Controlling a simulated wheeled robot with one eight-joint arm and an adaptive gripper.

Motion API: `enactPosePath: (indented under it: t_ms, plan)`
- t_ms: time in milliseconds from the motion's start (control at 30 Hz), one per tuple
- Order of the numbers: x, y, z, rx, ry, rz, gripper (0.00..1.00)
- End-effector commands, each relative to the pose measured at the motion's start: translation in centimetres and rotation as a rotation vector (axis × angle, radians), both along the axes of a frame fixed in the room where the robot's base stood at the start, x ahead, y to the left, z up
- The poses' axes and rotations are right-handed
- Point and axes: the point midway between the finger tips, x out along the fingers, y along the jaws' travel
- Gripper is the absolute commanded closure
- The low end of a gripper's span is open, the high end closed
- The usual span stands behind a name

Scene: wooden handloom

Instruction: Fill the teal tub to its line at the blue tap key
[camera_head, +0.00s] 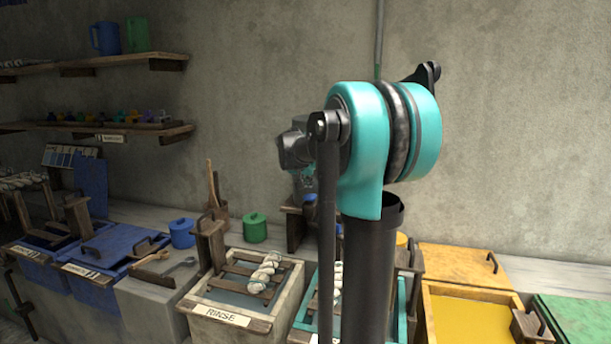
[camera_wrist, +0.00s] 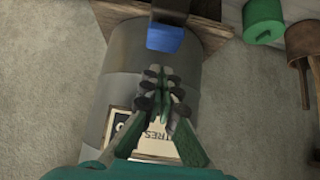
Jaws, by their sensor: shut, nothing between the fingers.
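The teal tub (camera_head: 306,318) stands in the row of tubs in the head view, with a wooden rack and a pale twisted hank on it. My arm hides much of it, and I cannot make out its line or liquid level. A blue block (camera_wrist: 165,39), which looks like the blue tap key, sits at the top of a grey cylinder (camera_wrist: 125,68) in the wrist view. My gripper (camera_wrist: 162,74) is shut and empty in front of the cylinder, just below the blue block in the picture. Contact cannot be told. Its fingers partly cover a label ending in "TRES".
The cream RINSE tub (camera_head: 203,312) stands left of the teal tub, and a yellow tub (camera_head: 470,315) stands right. A green lidded pot (camera_head: 255,228) and a blue lidded pot (camera_head: 182,233) stand behind. Blue vats are at far left. Shelves line the left wall.

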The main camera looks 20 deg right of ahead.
Motion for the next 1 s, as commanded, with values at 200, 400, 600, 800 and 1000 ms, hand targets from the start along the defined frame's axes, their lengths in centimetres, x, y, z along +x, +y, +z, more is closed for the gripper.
enactPosePath:
  t_ms: [200, 400, 600, 800, 1000]
  plan:
    - [-0.1, 0.1, -2.4, 0.0, 0.0, 0.001, 1.0]
    - [-0.1, 0.1, -2.9, 0.0, 0.0, 0.001, 1.0]
    - [-0.1, 0.1, -2.9, 0.0, 0.0, 0.001, 1.0]
    - [-0.1, 0.1, -4.0, 0.001, 0.001, 0.001, 1.0]
    - [-0.2, 0.1, -5.5, 0.003, 0.003, -0.001, 1.0]
